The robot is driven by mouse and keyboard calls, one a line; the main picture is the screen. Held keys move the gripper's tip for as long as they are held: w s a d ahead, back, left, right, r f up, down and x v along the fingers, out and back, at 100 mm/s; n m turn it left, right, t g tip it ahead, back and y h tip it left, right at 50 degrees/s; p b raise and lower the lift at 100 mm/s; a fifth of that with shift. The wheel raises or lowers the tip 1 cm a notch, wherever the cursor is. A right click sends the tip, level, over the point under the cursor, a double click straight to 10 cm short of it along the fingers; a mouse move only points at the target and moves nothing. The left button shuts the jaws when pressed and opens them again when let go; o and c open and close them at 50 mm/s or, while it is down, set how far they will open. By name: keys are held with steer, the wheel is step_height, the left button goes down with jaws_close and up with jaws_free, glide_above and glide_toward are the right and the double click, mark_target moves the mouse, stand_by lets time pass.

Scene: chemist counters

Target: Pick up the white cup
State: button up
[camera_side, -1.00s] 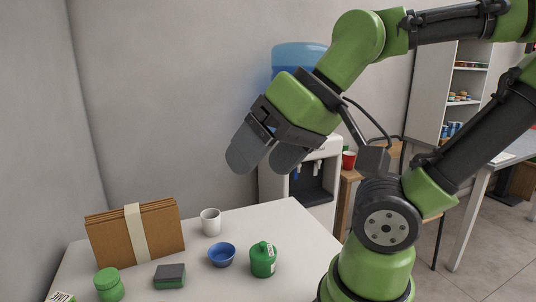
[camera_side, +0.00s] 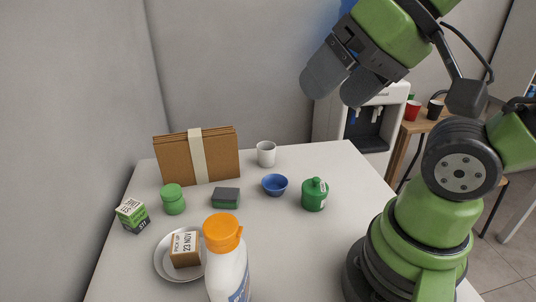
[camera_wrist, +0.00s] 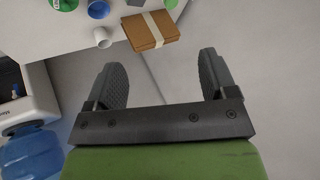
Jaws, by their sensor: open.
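The white cup (camera_side: 266,154) stands upright at the back of the white table, right of the brown folders. It also shows in the wrist view (camera_wrist: 102,38), at the upper left. My gripper (camera_side: 330,92) is high above the table, up and to the right of the cup, and well apart from it. In the wrist view its two fingers (camera_wrist: 166,82) are spread with nothing between them.
Brown folders (camera_side: 172,160) stand left of the cup. A blue bowl (camera_side: 274,185) and a green lidded jar (camera_side: 314,196) are in front. A sponge (camera_side: 226,198), green jar (camera_side: 173,199), small box (camera_side: 133,215), plate (camera_side: 163,268) and orange-capped bottle (camera_side: 224,262) lie nearer. A wall is behind.

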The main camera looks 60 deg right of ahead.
stand_by(0.4)
steer(key=shift+o, duration=0.7)
